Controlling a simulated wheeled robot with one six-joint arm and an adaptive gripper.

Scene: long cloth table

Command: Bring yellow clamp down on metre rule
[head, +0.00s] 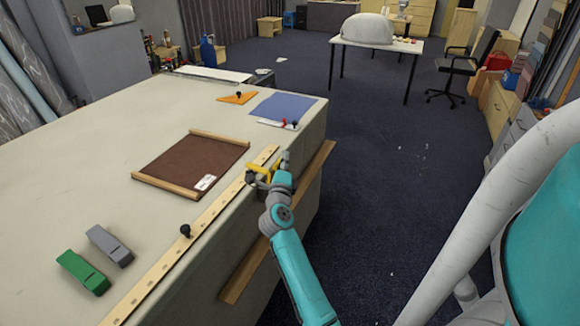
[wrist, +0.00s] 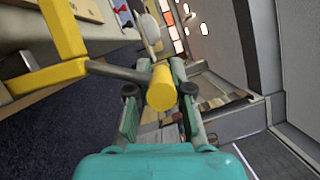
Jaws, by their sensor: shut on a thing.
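The yellow clamp (head: 260,168) is at the table's right edge, at the far end of the metre rule (head: 160,268). The pale wooden rule lies along that edge. My gripper (head: 281,164) is at the clamp's right side. In the wrist view my gripper (wrist: 158,92) is shut on the yellow clamp's handle (wrist: 161,90), with a finger on each side. A grey bar joins the handle to the yellow frame at upper left. I cannot tell whether the clamp touches the rule.
A wooden strip (head: 247,274) runs along the table's side. Blue sheet (head: 283,106) lies beyond.

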